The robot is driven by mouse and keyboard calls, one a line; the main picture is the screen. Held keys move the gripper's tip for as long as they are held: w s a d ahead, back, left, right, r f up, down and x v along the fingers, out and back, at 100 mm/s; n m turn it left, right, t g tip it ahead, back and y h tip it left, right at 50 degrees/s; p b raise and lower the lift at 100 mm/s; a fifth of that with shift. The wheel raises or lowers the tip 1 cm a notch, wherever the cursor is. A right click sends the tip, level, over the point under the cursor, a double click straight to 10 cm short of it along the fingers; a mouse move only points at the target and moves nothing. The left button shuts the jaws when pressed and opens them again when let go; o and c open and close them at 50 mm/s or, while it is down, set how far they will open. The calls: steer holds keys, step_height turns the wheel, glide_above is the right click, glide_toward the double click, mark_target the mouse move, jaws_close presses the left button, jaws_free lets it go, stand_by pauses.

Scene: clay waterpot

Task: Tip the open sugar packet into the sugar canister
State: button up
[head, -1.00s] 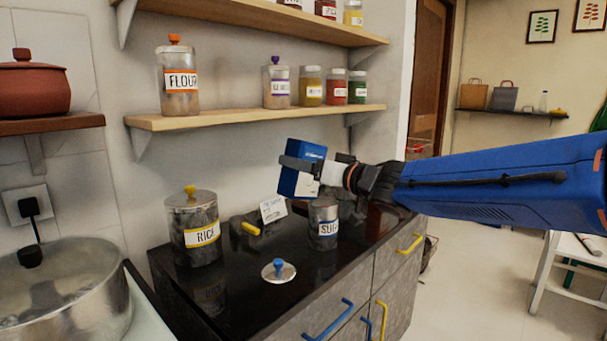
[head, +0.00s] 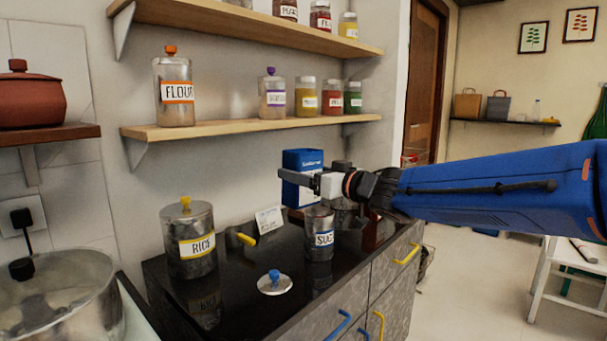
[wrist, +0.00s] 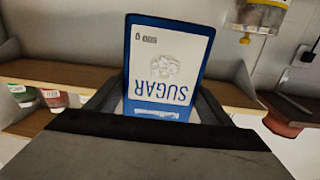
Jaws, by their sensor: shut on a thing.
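My gripper (head: 302,178) is shut on the blue sugar packet (head: 302,160), which stands close to upright in the head view. The packet (wrist: 168,70) also shows in the wrist view, its white SUGAR label upside down, held between the two fingers. The sugar canister (head: 319,240) stands on the dark counter just below the packet and the gripper, and is lidless. The packet is above it and apart from it. A round lid with a blue knob (head: 275,284) lies on the counter in front of the canister. The packet's opening and the canister's inside cannot be made out.
The rice canister (head: 189,245) stands at the left on the counter (head: 235,306). A small white card (head: 269,220) and a yellow-handled thing (head: 244,239) are behind. The shelf (head: 250,127) with the flour jar (head: 175,90) and several smaller jars is behind and above.

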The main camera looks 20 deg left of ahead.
mark_target(311, 154)
steer(key=shift+r, duration=2.55)
